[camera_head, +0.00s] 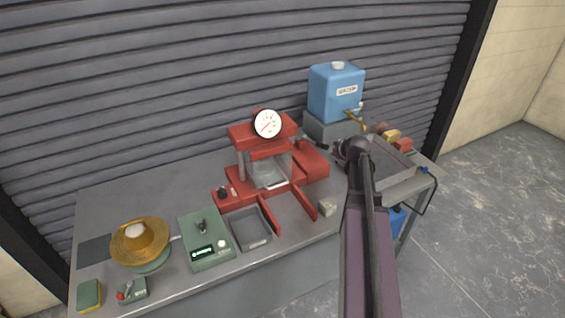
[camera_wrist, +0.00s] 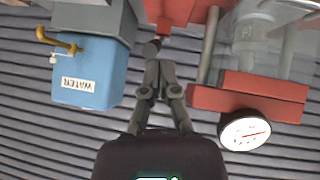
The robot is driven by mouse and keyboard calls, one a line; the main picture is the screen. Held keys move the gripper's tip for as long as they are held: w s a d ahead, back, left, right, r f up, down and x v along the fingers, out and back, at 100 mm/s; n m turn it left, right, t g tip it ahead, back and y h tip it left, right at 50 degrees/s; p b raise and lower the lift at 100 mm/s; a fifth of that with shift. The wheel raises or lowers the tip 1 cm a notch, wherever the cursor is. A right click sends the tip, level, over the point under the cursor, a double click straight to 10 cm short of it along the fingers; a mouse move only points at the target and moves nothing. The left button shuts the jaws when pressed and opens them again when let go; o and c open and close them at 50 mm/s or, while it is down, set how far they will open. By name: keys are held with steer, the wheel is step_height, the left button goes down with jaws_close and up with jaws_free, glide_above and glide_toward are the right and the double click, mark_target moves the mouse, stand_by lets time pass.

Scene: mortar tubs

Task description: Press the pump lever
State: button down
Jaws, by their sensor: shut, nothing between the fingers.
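The red press (camera_head: 262,133) with a round white gauge (camera_head: 267,123) stands at the middle of the bench. A pump lever with a dark grip (camera_head: 318,146) sticks out to the right above the red pump body (camera_head: 312,168). My gripper (camera_head: 341,151) is shut and empty, close to the right of the lever's end. In the wrist view, which is upside down, the shut fingertips of my gripper (camera_wrist: 158,62) are by the dark lever end (camera_wrist: 152,48). I cannot tell whether they touch. The gauge (camera_wrist: 245,130) shows there too.
A blue water container (camera_head: 336,92) with a brass tap stands on a grey block behind my gripper. A shutter closes the back.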

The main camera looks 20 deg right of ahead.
steer(key=s+a+f+g+y, duration=0.1)
steer(key=s+a+f+g, duration=0.15)
steer(key=a, duration=0.75)
steer(key=s+a+f+g+y, duration=0.1)
steer(key=s+a+f+g, duration=0.2)
steer(key=a, duration=0.8)
steer(key=s+a+m+g+h, duration=0.1)
steer(key=s+a+g, duration=0.3)
steer(key=s+a, duration=0.7)
steer(key=shift+s+a+f+m, duration=0.15)
steer(key=shift+s+f+m, duration=0.25)
steer(key=shift+s, duration=0.5)
steer(key=shift+s, duration=0.1)
